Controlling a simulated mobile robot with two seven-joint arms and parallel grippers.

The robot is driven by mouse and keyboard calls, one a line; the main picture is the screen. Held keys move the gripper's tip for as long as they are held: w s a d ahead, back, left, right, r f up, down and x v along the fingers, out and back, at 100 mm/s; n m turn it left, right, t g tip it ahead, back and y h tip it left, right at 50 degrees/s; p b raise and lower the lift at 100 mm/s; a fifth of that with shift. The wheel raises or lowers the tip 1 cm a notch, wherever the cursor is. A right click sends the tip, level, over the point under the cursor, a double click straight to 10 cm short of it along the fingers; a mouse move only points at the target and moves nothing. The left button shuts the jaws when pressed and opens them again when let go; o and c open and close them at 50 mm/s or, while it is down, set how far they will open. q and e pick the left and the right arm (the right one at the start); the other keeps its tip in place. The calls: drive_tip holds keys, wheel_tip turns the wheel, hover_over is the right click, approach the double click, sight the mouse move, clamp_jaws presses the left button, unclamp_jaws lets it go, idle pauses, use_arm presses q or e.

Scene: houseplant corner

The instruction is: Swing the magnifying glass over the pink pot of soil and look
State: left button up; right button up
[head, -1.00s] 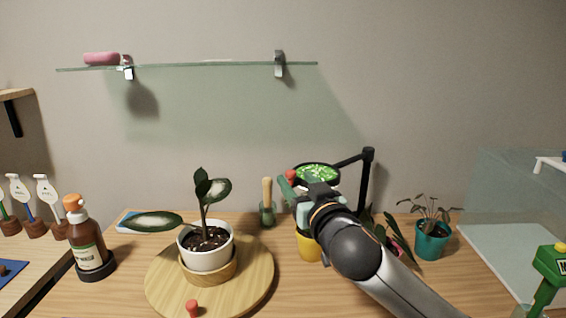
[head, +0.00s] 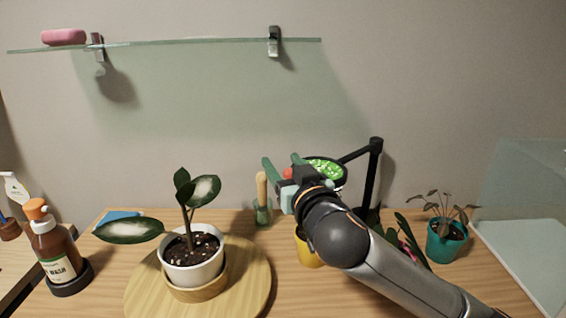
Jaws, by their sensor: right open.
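The magnifying glass has a dark round rim and a lens (head: 326,171) showing bright green. It hangs on a black jointed arm (head: 374,165) at the back of the table. A red knob (head: 288,173) shows at the left of its rim. My right gripper (head: 281,168) is open, its greenish fingers on either side of the red knob. I cannot tell if they touch it. A pink patch (head: 408,250), perhaps the pink pot, shows behind my right arm; most of it is hidden. My left gripper is out of view.
A white pot (head: 194,272) with a plant stands on a round wooden board (head: 250,285) to the left. A yellow pot (head: 306,252) is partly behind my arm. A teal pot (head: 446,246) stands right, a brown bottle (head: 56,256) far left. A glass shelf (head: 190,43) is above.

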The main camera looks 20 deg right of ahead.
clamp_jaws()
idle(0.3)
idle(1.1)
